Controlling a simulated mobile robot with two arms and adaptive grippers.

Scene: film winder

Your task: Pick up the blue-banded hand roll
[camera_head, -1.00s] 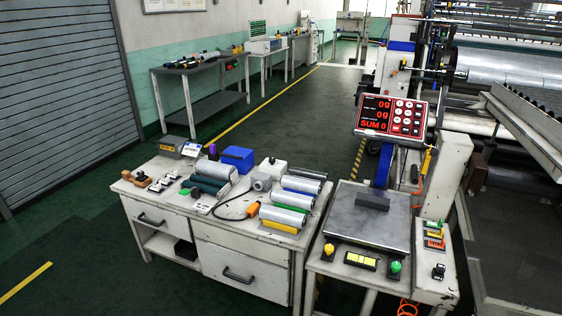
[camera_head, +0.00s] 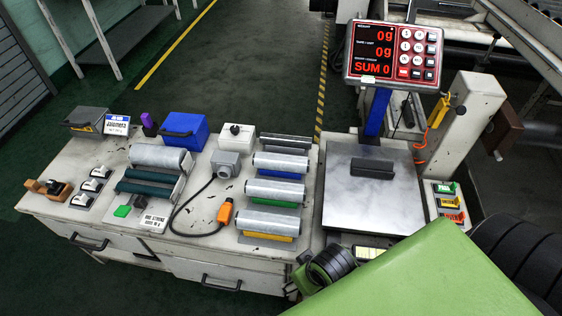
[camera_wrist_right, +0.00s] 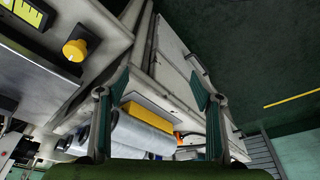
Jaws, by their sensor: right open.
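The blue-banded hand roll is a silvery cylinder (camera_head: 280,163) lying in a rack on the white bench, with a blue strip showing along its lower front. It is the rearmost of three similar silvery rolls, behind the green-banded roll (camera_head: 274,190) and the yellow-banded roll (camera_head: 268,222). My right gripper (camera_head: 328,266) is at the bench's front right, apart from the rolls and partly hidden by my green arm. In the wrist view its two fingers (camera_wrist_right: 158,85) are apart and empty, with rolls showing beyond them. I cannot pick out the blue band there. My left gripper is out of view.
The scale plate (camera_head: 350,212) with a dark block (camera_head: 372,168) stands right of the rolls, under the red display (camera_head: 394,52). An orange connector (camera_head: 225,212) on a cable, a grey box (camera_head: 227,165) and a blue box (camera_head: 186,135) lie left of the rolls.

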